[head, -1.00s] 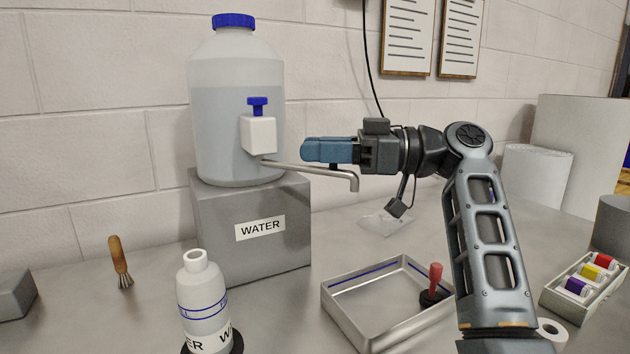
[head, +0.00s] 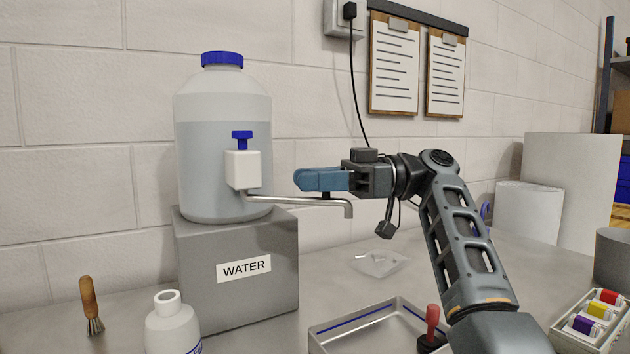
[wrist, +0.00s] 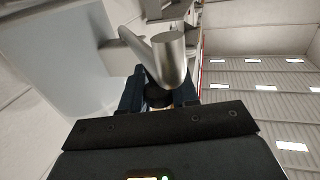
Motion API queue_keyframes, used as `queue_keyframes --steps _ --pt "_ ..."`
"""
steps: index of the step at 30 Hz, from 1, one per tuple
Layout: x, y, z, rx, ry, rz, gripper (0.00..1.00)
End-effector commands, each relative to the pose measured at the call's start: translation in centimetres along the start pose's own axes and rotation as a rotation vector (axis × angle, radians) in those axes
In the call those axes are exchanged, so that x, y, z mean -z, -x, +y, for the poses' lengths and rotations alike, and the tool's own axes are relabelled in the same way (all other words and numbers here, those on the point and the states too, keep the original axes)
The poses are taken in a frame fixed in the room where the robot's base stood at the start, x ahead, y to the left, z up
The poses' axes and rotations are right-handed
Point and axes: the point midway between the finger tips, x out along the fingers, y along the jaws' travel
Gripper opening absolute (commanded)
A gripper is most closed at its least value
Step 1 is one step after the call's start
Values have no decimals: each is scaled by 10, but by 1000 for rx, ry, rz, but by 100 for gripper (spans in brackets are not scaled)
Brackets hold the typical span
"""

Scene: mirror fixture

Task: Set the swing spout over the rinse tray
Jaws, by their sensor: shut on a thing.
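The swing spout (head: 300,200) is a thin grey metal pipe. It runs right from the white tap (head: 243,170) on the water jug (head: 223,150), and its end bends down. My gripper (head: 300,180) has its blue fingers just above the spout, shut on a small dark grip on the pipe. The wrist view shows the spout (wrist: 170,60) close up, with the dark grip between the fingers (wrist: 158,98). The rinse tray (head: 335,325), metal with a blue line, lies lower in the head view, cut by the bottom edge. The spout's end appears behind it, not clearly over it.
A red-handled stamp (head: 432,325) stands at the tray's right. A clear dish (head: 380,263) lies behind the tray. A white bottle (head: 172,325) and a brush (head: 90,305) are at left. A box of coloured rolls (head: 590,325) is at right. The wall is close behind.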

Motion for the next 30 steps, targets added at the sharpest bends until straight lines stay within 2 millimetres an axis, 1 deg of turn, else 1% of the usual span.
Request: queue_keyframes --steps 1,2,6,9,16,19,27,30 --pt "9 2 2 -11 11 8 0" --pt "9 2 2 -12 11 8 31" --pt "8 2 2 -11 10 8 44" --pt "7 1 1 -10 8 7 52" --pt "4 2 1 -8 4 4 52" --pt "3 9 1 -8 4 4 52" --pt "3 52 2 -11 4 5 52" --pt "4 65 2 -10 6 5 52"
